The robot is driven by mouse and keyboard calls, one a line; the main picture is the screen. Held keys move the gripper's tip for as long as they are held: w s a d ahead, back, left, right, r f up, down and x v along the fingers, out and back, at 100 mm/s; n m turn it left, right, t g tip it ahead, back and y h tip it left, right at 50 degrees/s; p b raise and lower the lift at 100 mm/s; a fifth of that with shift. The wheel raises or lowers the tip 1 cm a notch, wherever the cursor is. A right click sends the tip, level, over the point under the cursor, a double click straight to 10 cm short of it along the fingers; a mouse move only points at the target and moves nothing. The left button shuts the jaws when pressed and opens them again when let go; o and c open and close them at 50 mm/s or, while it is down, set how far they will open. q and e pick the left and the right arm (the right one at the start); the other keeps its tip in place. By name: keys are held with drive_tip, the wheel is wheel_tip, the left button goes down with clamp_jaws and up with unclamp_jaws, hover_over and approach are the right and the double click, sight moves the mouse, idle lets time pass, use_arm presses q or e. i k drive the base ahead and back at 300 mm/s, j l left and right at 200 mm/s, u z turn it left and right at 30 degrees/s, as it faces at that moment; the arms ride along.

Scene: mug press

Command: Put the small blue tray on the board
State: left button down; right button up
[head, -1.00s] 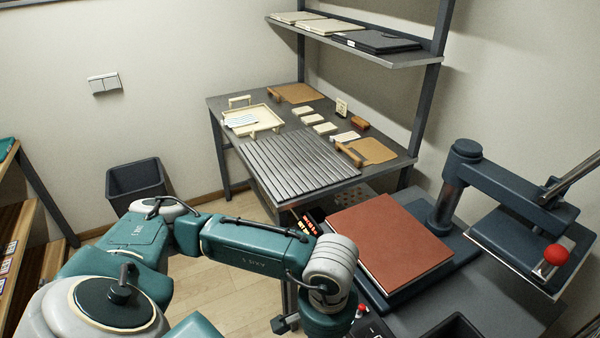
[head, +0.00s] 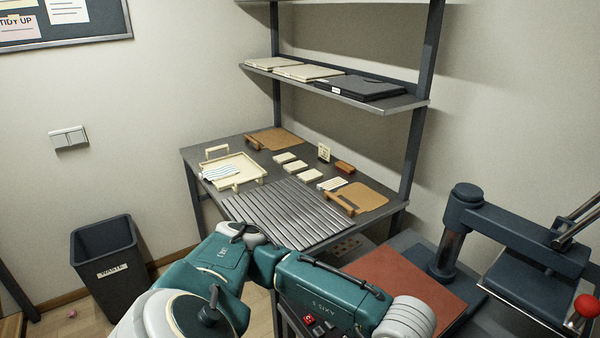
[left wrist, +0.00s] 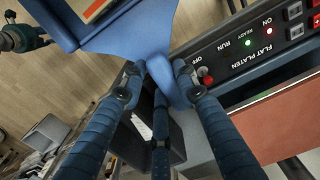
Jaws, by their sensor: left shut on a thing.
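In the left wrist view my left gripper (left wrist: 156,76) is shut on a narrow tab of the small blue tray (left wrist: 130,38). The tray is held in the air beside the machine's control panel, and much of it is cut off at the top. An orange and pale patch shows at its upper left; I cannot tell what it is. In the head view the gripper and tray are out of sight. Two brown boards with wooden handles lie on the dark table: one at the back left (head: 280,140), one at the right (head: 366,196). My right gripper is not in view.
A cream tray (head: 258,171) with striped cloth, a ribbed metal mat (head: 285,212) and several pale blocks (head: 297,165) share the table. A shelf (head: 300,82) overhangs its back. The press (head: 490,222) stands at right with a red-brown pad (head: 415,283). A bin (head: 105,262) stands left.

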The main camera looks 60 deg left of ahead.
sight(286, 210)
drive_tip(key=j+z, duration=0.1)
drive_tip(key=j, duration=0.3)
drive_tip(key=k+j, duration=0.15)
drive_tip(key=j, duration=0.25)
drive_tip(key=k+j+z, duration=0.15)
drive_tip(key=j, duration=0.65)
drive_tip(key=k+j+z, duration=0.15)
drive_tip(key=j, duration=0.25)
drive_tip(key=k+j, duration=0.15)
drive_tip(key=j, duration=0.2)
drive_tip(key=j+z, duration=0.05)
